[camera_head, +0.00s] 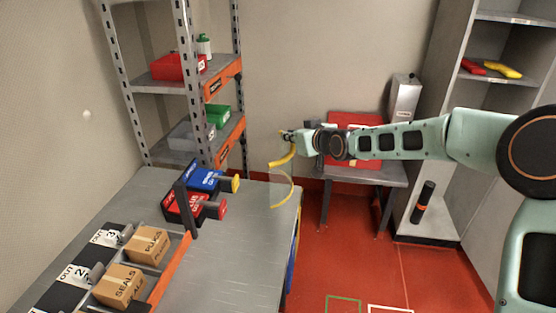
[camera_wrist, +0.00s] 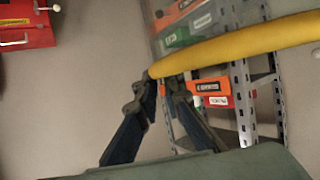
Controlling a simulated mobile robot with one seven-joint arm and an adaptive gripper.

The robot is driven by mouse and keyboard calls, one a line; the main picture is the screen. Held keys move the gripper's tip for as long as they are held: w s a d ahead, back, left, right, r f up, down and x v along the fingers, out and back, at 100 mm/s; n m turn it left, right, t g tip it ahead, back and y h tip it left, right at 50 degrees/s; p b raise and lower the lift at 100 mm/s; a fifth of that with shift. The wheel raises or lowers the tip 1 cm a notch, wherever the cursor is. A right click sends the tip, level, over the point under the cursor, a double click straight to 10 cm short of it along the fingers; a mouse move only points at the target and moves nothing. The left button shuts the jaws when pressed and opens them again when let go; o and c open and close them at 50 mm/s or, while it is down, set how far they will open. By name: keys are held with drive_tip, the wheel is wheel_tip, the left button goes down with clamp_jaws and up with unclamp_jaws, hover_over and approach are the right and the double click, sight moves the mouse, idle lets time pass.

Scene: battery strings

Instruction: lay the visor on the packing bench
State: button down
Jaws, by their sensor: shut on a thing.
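The visor has a curved yellow band (camera_head: 280,162) and a clear shield with a yellow lower rim. In the head view it hangs from my gripper (camera_head: 286,138), overlapping the far right corner of the grey bench (camera_head: 225,262) in the picture; its height over the bench is hard to tell. In the wrist view the yellow band (camera_wrist: 240,45) crosses between the fingertips of my gripper (camera_wrist: 165,82), which are shut on it near its left end.
Boxes marked PLUGS (camera_head: 148,246) and SEALS (camera_head: 119,286) stand at the bench's left. The bench's right front is clear.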

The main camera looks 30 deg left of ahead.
sight(290, 163)
wheel_tip(290, 163, down, 8)
drive_tip(key=s+a+p, duration=0.1)
drive_tip(key=s+a, duration=0.1)
drive_tip(key=shift+s+a+r, duration=0.2)
drive_tip(key=shift+a, duration=0.15)
drive_tip(key=c, duration=2.1)
unclamp_jaws()
drive_tip(key=b+v, duration=0.1)
drive_tip(key=v, duration=1.1)
